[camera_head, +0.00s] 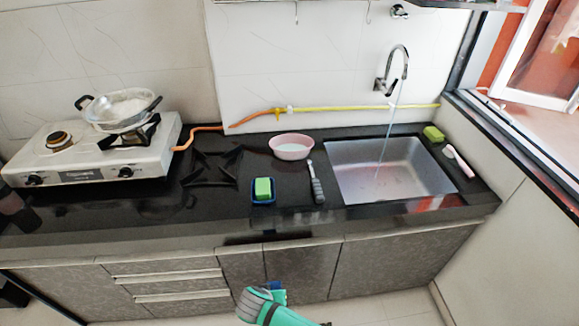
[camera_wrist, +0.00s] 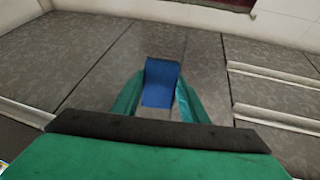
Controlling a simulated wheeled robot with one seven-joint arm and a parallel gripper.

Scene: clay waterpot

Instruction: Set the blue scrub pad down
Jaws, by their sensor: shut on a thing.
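The blue scrub pad (camera_wrist: 161,82) is between the green fingers of my gripper (camera_wrist: 158,98) in the wrist view. My gripper is shut on it, and the pad stands out past the fingertips. In the head view, my gripper (camera_head: 268,292) is at the bottom middle, in front of the lower cabinet doors. Only a small blue part of the pad (camera_head: 278,287) shows there, the rest being hidden by my gripper. The pad appears clear of the dark countertop (camera_head: 225,212).
On the counter are a blue dish (camera_head: 263,201) with a green sponge (camera_head: 263,187), a dark-handled brush (camera_head: 316,187) and a pink bowl (camera_head: 291,148). The sink (camera_head: 360,185) with running water is right. A stove (camera_head: 85,165) with a pan (camera_head: 120,108) is left.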

